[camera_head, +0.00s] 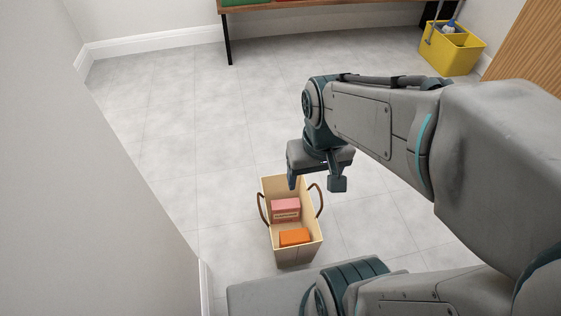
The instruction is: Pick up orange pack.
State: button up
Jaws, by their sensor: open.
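An orange pack (294,237) lies inside a beige tote bag (297,257) on the floor, in the part nearer to me. A pink pack (286,208) is in the same bag, just behind it. The bag has a brown loop handle on each side. My gripper (315,185) is open and empty. In the picture its fingers are just above the bag's far right rim, over the handle side. I cannot tell its exact height above the bag. The orange pack's lower part is hidden by the bag's near wall.
A white wall (100,190) fills the left side. A bench (320,8) with dark legs stands at the back. A yellow bucket (452,52) with cleaning things is at the back right, beside a wooden panel (528,60). The tiled floor between is clear.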

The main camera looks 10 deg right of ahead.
aim_at(293, 237)
jog(key=u, duration=0.05)
jog(key=k, duration=0.5)
jog(key=z, duration=2)
jog(key=i, duration=2.1)
jog(key=u, duration=3.8)
jog(key=i, duration=0.5)
